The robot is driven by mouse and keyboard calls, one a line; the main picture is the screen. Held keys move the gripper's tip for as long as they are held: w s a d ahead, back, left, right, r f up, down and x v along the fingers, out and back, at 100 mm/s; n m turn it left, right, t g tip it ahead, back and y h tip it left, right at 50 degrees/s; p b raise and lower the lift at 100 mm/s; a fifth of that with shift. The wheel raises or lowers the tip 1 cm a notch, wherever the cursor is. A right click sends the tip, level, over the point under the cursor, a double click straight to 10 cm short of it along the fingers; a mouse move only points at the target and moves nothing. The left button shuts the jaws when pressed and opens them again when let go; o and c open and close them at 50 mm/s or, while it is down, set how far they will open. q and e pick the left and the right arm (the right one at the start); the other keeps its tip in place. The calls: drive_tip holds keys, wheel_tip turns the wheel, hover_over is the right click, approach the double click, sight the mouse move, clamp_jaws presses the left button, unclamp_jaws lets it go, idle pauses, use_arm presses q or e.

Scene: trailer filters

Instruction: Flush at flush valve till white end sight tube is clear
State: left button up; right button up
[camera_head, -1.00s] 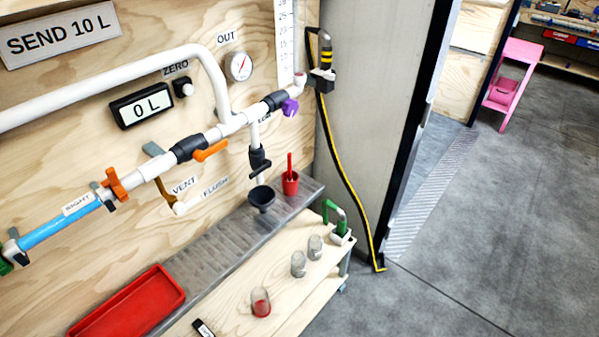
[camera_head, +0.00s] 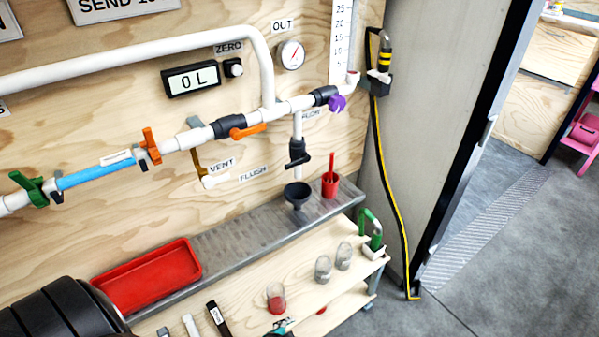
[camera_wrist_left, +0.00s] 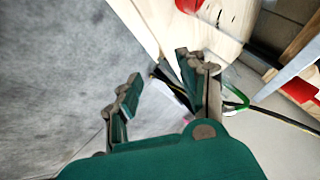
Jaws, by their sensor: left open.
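The sight tube (camera_head: 95,173) is a pipe section filled with blue in the head view, between a green-handled valve (camera_head: 32,188) and an orange-handled valve (camera_head: 150,146). A FLUSH label (camera_head: 253,173) is on the plywood wall, right of the VENT label. A black-handled valve (camera_head: 297,152) hangs on a white drop pipe above a black funnel (camera_head: 297,194). My left gripper (camera_wrist_left: 158,65) is open and empty in the wrist view, near a wooden shelf edge and away from the valves. My right gripper is not in view.
A red tray (camera_head: 150,277) and a red cup (camera_head: 330,184) are on the metal ledge (camera_head: 232,237). Clear jars (camera_head: 323,268), one holding red, stand on the wooden shelf below. A yellow-black hose (camera_head: 390,195) hangs at right. Grey floor (camera_head: 500,265) is open at right.

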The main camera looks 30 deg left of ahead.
use_arm(q)
drive_tip(key=w+a+r+m+t+y+b, duration=0.1)
drive_tip(key=w+a+r+m+t+b, duration=0.2)
drive_tip(key=w+r, duration=0.7)
drive_tip(key=m+t+y+b, duration=0.3)
drive_tip(key=t+y+b, duration=0.1)
drive_tip(key=t+y, duration=0.15)
approach(292, 167)
drive_tip(key=shift+h, duration=0.25)
drive_tip(key=x, duration=1)
drive_tip(key=shift+w+a+r, duration=0.2)
drive_tip(key=shift+w+a, duration=0.05)
drive_tip(key=shift+w, duration=0.1)
clamp_jaws()
